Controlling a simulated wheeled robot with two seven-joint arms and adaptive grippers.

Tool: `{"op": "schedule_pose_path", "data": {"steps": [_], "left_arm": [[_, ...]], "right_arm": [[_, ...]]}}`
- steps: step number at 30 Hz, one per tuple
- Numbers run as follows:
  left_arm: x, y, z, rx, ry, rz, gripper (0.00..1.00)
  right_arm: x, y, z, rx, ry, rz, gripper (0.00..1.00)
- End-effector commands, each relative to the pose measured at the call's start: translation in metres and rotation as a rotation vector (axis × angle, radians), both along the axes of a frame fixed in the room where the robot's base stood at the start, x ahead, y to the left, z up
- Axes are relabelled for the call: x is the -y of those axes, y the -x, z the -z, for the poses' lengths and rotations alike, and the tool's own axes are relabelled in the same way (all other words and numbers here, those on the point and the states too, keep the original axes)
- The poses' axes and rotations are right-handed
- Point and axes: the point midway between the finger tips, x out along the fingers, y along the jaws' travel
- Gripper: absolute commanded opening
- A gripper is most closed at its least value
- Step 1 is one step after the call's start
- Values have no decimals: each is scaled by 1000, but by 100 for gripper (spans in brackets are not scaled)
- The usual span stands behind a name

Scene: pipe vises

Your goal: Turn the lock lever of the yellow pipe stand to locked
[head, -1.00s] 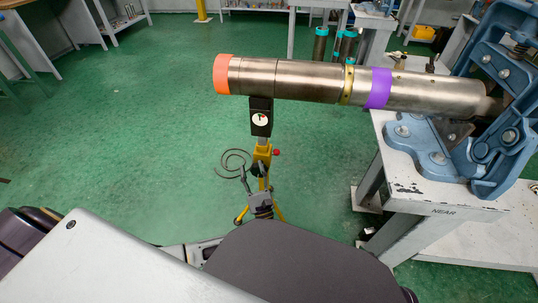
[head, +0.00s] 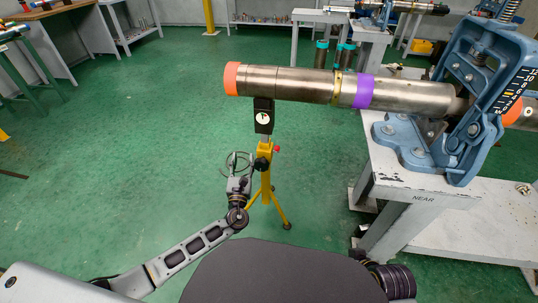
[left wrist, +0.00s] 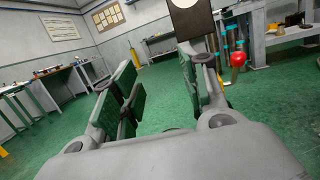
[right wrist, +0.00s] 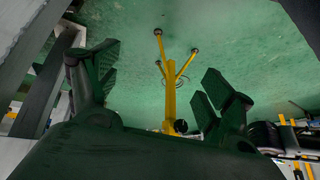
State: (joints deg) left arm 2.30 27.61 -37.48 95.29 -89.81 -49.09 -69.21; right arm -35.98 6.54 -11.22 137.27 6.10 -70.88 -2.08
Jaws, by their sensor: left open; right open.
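The yellow pipe stand (head: 267,180) stands on the floor under the orange-capped end of a steel pipe (head: 300,84). A red ball knob (head: 277,149) sticks out at its right side; it shows in the left wrist view too (left wrist: 238,59). A black knob (head: 261,163) is on the stand's left. A black block with a white dial (head: 263,115) is under the pipe. My left gripper (head: 238,164) is open and empty, just left of the post. My right gripper (right wrist: 160,88) is open and empty, with the stand's post (right wrist: 170,95) beyond its fingers.
The pipe has yellow and purple bands, and a blue vise (head: 455,120) holds it on a white bench (head: 425,190) at right. Green floor left of the stand is clear. Other benches stand at the back.

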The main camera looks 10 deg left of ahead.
Motion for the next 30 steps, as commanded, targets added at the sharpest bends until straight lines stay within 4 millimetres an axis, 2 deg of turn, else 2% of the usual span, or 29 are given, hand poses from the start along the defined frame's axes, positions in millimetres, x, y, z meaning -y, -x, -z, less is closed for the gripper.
{"op": "schedule_pose_path", "data": {"steps": [9, 15, 18, 30], "left_arm": [[57, -5, 22, -130, -46, 244, 44], [82, -2, 33, -176, -92, 353, 44], [87, -1, 36, -184, -113, 376, 44], [87, -1, 36, -183, -124, 372, 44]], "right_arm": [[12, 22, 7, -111, 59, 4, 81], [16, 34, 12, -169, 77, 6, 81], [17, 37, 13, -182, 79, 7, 81], [17, 37, 13, -182, 77, 10, 81]]}}
